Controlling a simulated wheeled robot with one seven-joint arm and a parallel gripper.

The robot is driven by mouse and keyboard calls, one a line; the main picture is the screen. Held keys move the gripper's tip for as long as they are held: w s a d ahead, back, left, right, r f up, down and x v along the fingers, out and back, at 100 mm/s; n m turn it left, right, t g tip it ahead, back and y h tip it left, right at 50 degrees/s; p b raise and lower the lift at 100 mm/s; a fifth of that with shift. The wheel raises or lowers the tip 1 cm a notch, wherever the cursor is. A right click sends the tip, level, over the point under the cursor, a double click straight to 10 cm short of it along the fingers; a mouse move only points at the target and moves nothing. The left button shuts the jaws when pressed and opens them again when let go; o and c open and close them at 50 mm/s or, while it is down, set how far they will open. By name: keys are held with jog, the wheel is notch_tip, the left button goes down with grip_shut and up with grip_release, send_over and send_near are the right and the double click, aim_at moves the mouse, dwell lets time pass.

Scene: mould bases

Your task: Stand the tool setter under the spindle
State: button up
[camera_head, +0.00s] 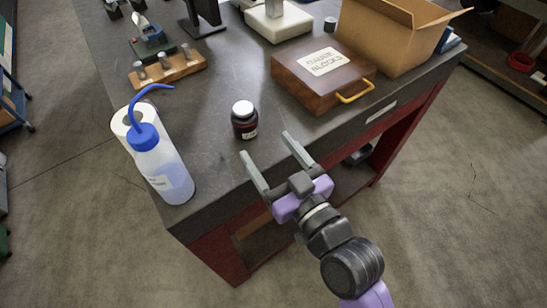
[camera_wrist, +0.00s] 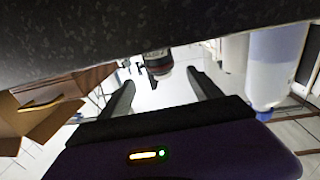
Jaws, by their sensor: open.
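I cannot tell for certain which thing is the tool setter. A small dark grey cylinder (camera_head: 330,24) stands at the back of the bench, left of the cardboard box. A pale block with a grey upright part (camera_head: 277,22) stands beside it, cut off at the top edge. A black stand (camera_head: 203,22) is further left, also cut off; no spindle is clearly identifiable. My gripper (camera_head: 265,144) is open and empty near the bench's front edge. A dark jar with a white-topped cap (camera_head: 245,120) stands just beyond its fingertips. The jar (camera_wrist: 158,62) also shows between the fingers in the wrist view.
A wash bottle (camera_head: 162,170) with a blue spout and a white roll (camera_head: 132,119) stand at the front left. A wooden gauge block case (camera_head: 322,75) and an open cardboard box (camera_head: 392,38) fill the right. A wooden rack (camera_head: 166,70) holds several metal pieces. The middle bench is clear.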

jog(key=shift+s+d, duration=0.3)
jog(key=shift+s, duration=0.3)
jog(key=s+d+f+m+h, duration=0.2)
jog(key=s+d+f+h, duration=0.15)
jog(key=s+d, duration=0.6)
jog(key=s+d+f+m+h, duration=0.25)
jog(key=s+d+f, duration=0.25)
jog(key=s+d, duration=0.45)
jog(key=s+r+m+h, duration=0.1)
jog(key=s+r+h, duration=0.1)
jog(key=s, duration=0.7)
jog(key=shift+s+r+g+h, duration=0.25)
jog(key=shift+s+g+h, duration=0.05)
jog(key=shift+s+g, duration=0.1)
jog(key=shift+o, duration=0.4)
jog(key=shift+s+r, duration=0.25)
jog(key=shift+s, duration=0.25)
